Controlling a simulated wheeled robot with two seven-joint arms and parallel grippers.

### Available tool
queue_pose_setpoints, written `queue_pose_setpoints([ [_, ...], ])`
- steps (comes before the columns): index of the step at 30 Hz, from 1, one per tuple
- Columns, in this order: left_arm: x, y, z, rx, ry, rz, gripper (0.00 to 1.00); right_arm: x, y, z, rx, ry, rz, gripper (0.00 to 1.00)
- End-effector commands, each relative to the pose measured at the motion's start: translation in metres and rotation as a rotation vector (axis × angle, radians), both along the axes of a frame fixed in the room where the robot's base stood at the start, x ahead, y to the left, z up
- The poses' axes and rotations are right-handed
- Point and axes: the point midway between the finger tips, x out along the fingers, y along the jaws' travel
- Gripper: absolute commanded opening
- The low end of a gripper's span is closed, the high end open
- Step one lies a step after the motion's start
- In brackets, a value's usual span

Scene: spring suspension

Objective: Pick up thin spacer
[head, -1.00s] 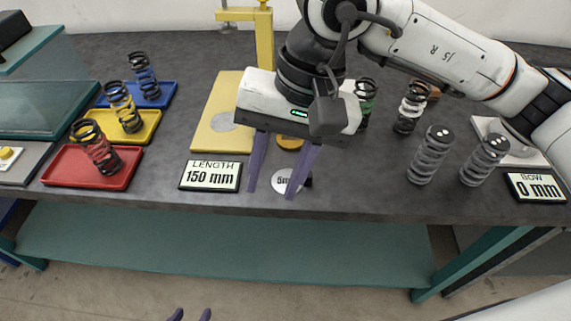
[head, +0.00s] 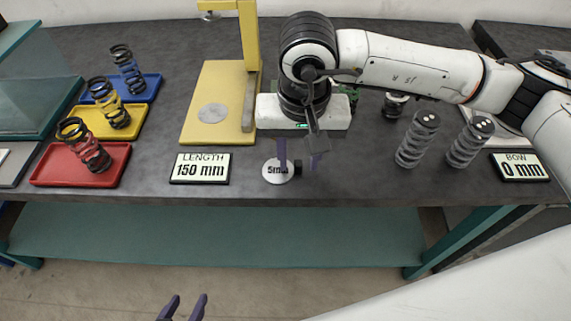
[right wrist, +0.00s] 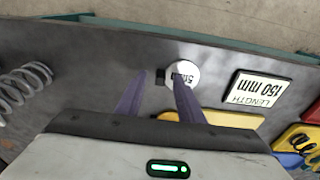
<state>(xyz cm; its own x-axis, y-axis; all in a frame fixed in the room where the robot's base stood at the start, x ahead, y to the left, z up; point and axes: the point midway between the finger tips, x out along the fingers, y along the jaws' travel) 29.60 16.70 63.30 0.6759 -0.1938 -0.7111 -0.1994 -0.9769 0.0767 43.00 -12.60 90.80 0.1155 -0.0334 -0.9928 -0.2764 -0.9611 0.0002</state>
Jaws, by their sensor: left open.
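The thin spacer, a white disc marked 5mm (head: 274,172) with a small black tab, lies near the table's front edge. It also shows in the right wrist view (right wrist: 186,72). My right gripper (head: 299,158) is open above it, fingers pointing down and apart. In the right wrist view (right wrist: 159,74) the black tab shows between the fingertips, with the right finger overlapping the disc's edge. I cannot tell the height left between fingertips and table. My left gripper (head: 183,308) is open and empty at the bottom of the head view, below and in front of the table.
A LENGTH 150 mm display (head: 200,168) stands left of the disc. A yellow gauge stand (head: 205,85) is behind it. Springs stand in red (head: 110,172), yellow (head: 135,120) and blue trays at left. Two grey springs (head: 412,145) stand at right, beside a BOW 0 mm display (head: 520,167).

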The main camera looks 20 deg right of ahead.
Motion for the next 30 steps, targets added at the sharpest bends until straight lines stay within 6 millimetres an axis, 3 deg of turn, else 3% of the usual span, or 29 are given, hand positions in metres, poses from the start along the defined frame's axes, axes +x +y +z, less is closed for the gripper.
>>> queue_pose_setpoints([
  [9, -0.001, 0.002, -0.001, 0.001, 0.002, 0.002, 0.43, 0.001, 0.0, -0.006, 0.0, 0.0, 0.0, 0.33],
  [15, -0.001, 0.002, -0.001, 0.003, 0.002, 0.001, 0.43, 0.0, 0.0, -0.006, 0.0, 0.0, 0.0, 0.0],
  [25, -0.001, 0.002, -0.002, 0.004, 0.003, 0.0, 0.43, 0.001, 0.0, -0.003, 0.001, -0.002, 0.0, 0.0],
  [30, -0.001, 0.002, -0.005, 0.005, 0.005, 0.0, 0.43, 0.002, 0.001, 0.021, 0.002, -0.006, 0.001, 0.0],
])
